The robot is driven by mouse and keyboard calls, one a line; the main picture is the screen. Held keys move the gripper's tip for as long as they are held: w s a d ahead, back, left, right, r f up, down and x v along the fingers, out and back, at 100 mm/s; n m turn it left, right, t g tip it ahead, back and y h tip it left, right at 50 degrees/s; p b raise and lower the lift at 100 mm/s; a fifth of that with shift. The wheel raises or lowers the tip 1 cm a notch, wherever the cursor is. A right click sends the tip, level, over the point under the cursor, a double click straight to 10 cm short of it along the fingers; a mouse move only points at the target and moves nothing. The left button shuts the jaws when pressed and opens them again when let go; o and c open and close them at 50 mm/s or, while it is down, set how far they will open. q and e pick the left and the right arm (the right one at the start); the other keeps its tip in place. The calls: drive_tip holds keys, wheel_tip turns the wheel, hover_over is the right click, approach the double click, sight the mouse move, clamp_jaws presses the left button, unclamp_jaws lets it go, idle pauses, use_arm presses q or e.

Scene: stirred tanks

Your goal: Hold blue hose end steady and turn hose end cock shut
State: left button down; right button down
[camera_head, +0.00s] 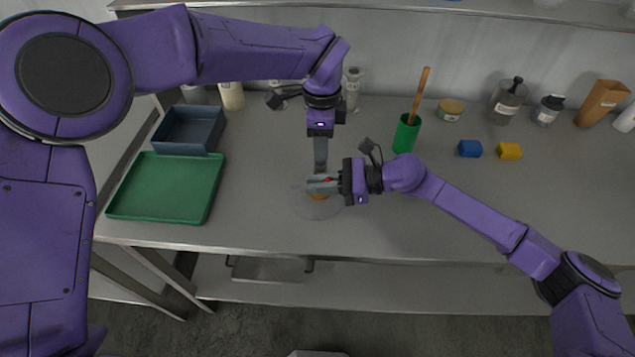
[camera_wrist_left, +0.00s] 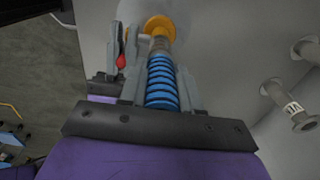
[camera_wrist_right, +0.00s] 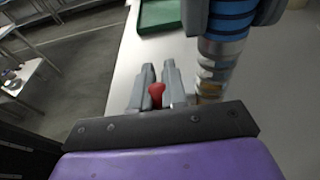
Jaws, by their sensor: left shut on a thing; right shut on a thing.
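The blue ribbed hose end (camera_wrist_left: 162,88) sits between the fingers of my left gripper (camera_head: 321,168), which is shut on it from above. It also shows at the top of the right wrist view (camera_wrist_right: 231,18), with a metal fitting below the blue part. The red cock handle (camera_wrist_right: 156,94) is at the side of the hose end. My right gripper (camera_head: 322,184) comes in from the right and is shut on this handle. The handle shows as a small red spot in the head view (camera_head: 328,181). A yellow-orange flange (camera_wrist_left: 159,27) lies beyond the fitting. The hose end is mostly hidden in the head view.
A pale round disc (camera_head: 308,208) lies under the grippers. A green tray (camera_head: 165,188) and a blue-grey bin (camera_head: 187,130) stand at left. A green cup (camera_head: 406,135), a blue block (camera_head: 470,148) and a yellow block (camera_head: 509,151) stand at right. The front bench is mostly clear.

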drive_tip(key=shift+d+f+y, duration=0.1)
drive_tip(key=shift+d+y, duration=0.25)
drive_tip(key=shift+y, duration=0.7)
drive_tip(key=shift+d+y, duration=0.3)
drive_tip(key=shift+y, duration=0.75)
drive_tip(key=c, duration=1.2)
unclamp_jaws()
drive_tip(key=shift+c, duration=0.2)
drive_tip(key=shift+d, duration=0.1)
drive_tip(key=d, duration=0.4)
drive_tip(key=d+f, duration=0.1)
drive_tip(key=d, duration=0.7)
drive_tip(key=shift+f, duration=0.3)
